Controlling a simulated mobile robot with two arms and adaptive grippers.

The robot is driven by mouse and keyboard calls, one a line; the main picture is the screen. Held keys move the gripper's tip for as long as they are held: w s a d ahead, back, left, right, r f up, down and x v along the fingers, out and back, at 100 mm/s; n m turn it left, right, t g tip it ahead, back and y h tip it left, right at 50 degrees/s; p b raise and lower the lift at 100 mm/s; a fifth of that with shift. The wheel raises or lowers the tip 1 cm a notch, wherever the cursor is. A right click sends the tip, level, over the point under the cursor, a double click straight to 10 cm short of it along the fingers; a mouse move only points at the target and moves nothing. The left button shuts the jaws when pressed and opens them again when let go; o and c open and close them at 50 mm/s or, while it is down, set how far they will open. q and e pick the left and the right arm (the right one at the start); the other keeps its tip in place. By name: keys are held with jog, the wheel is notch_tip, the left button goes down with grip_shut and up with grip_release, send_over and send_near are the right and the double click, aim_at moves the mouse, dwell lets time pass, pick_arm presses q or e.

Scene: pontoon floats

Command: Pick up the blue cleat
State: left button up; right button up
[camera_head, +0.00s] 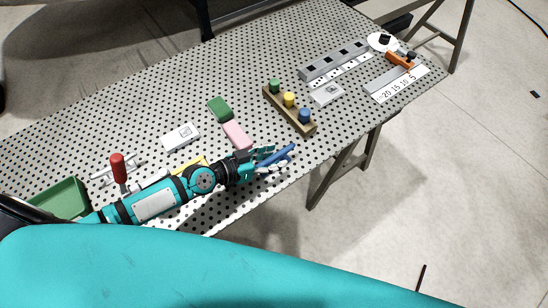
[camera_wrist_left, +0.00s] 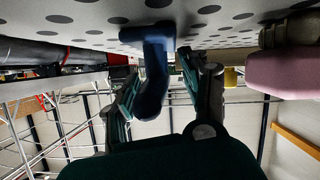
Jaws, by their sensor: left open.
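The blue cleat (camera_head: 283,154) lies near the front edge of the perforated table (camera_head: 330,140) in the head view. My left gripper (camera_head: 266,160) is open and low over the table, with its fingers at the cleat. In the left wrist view, where the table is at the top, the cleat (camera_wrist_left: 153,75) shows between the two fingers (camera_wrist_left: 155,85) of my left gripper. I cannot tell whether either finger touches it. My right gripper is not in view.
A pink block (camera_head: 237,135) and a green block (camera_head: 220,109) lie behind the gripper. A wooden holder (camera_head: 301,126) with green, yellow and blue pegs stands to the right. A red-handled clamp (camera_head: 118,168) and a green tray (camera_head: 62,199) are at the left.

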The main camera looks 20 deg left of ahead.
pick_arm(q)
jog(key=shift+c, duration=0.3)
grip_shut()
jog(key=shift+r, duration=0.1)
